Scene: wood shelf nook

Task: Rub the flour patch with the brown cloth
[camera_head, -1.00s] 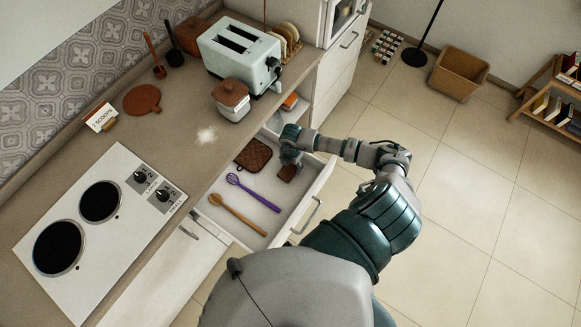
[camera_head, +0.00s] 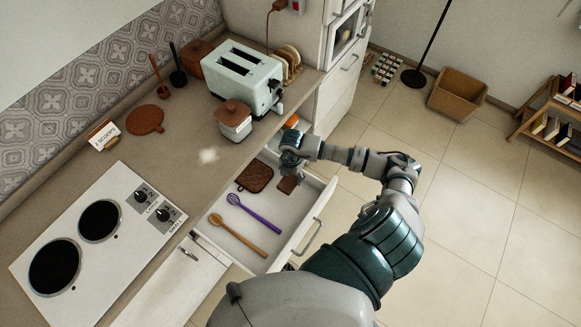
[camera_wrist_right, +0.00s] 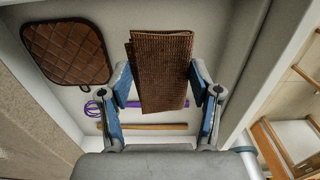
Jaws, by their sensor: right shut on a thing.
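The flour patch (camera_head: 208,155) is a small white smear on the brown counter, left of the open drawer. The brown cloth (camera_wrist_right: 163,70) is folded and hangs between the fingers of my right gripper (camera_wrist_right: 163,95) in the right wrist view. In the head view the cloth (camera_head: 287,185) shows just below my right gripper (camera_head: 291,166), over the right part of the drawer. The gripper is shut on the cloth, and the patch lies to its left. My left gripper is not in view.
The open drawer (camera_head: 213,218) holds a quilted brown pot holder (camera_head: 255,178), a purple whisk (camera_head: 254,211) and a wooden spoon (camera_head: 237,235). A jar (camera_head: 233,120) and toaster (camera_head: 243,76) stand behind the patch. The stove (camera_head: 90,240) is at left.

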